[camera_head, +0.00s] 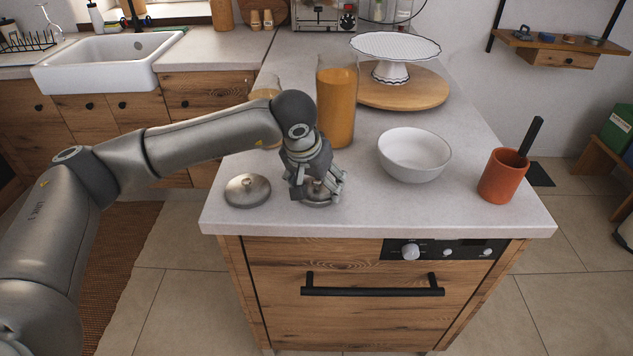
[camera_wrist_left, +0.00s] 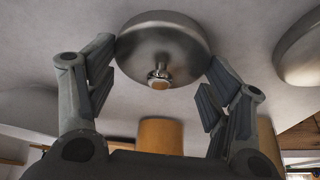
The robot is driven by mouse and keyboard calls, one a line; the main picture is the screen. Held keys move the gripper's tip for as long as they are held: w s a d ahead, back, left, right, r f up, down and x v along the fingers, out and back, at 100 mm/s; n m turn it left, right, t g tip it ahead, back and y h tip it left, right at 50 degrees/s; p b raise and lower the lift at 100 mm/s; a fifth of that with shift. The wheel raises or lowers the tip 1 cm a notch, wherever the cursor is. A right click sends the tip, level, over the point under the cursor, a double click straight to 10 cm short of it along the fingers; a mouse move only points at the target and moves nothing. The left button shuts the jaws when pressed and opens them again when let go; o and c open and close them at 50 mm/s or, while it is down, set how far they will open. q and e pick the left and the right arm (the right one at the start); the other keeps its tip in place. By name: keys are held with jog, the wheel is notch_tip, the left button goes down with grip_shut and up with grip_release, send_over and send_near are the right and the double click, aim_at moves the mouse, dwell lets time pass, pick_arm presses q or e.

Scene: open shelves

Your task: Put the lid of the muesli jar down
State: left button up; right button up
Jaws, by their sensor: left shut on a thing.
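My left gripper (camera_head: 317,190) points down over the front of the counter and is shut on a round metal lid (camera_head: 320,203). In the left wrist view the lid (camera_wrist_left: 165,38), with its small knob, lies between the fingers (camera_wrist_left: 160,80). The lid is at or very close to the counter top; I cannot tell if it touches. A second, similar metal lid (camera_head: 247,190) lies on the counter to the left. A tall open glass jar (camera_head: 338,105) with orange-brown contents stands behind the gripper. Another jar (camera_head: 265,88) is partly hidden by my arm. My right gripper is not in view.
A white bowl (camera_head: 414,155) stands right of the gripper, and a terracotta pot (camera_head: 502,177) with a dark handle stands near the right edge. A round wooden board (camera_head: 430,94) carries a white cake stand (camera_head: 394,47) behind. The counter's front strip (camera_head: 390,215) is clear.

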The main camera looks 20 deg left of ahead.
pick_arm(q)
jog(key=o, duration=1)
jog(key=v, duration=1.2)
jog(key=shift+r+b, duration=0.15)
jog(key=shift+b, duration=0.15)
jog(key=shift+w, duration=0.1)
